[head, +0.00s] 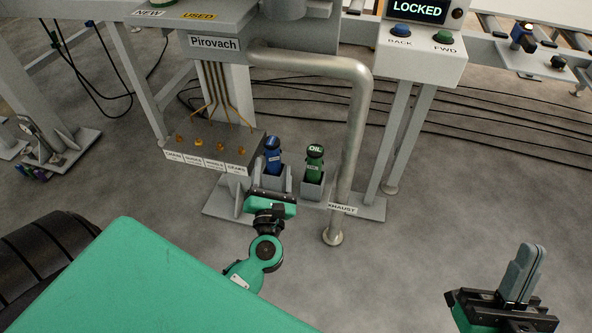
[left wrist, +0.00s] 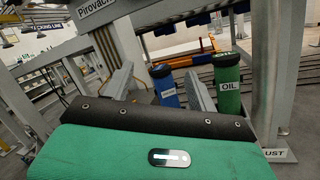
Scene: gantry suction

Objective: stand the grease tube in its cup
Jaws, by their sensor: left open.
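A blue tube (head: 272,158), taken as the grease tube, has a pale label too small to read. It stands nearly upright at a grey cup (head: 288,181) left of the green oil tube (head: 315,160); its lower end is hidden. My left gripper (head: 271,192) is in front of it, low by the stand. In the left wrist view the fingers are apart and the blue tube (left wrist: 164,88) shows between them, nearer the right finger; I cannot tell whether it is touched. My right gripper (head: 522,274) is at the lower right, fingers together, nothing visible between them.
The oil tube stands in its own grey cup (head: 312,190). A grey pipe (head: 357,130) comes down to the right of the cups. A labelled manifold block (head: 215,150) with orange fittings is to the left. Bare floor (head: 400,250) lies right of the pipe.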

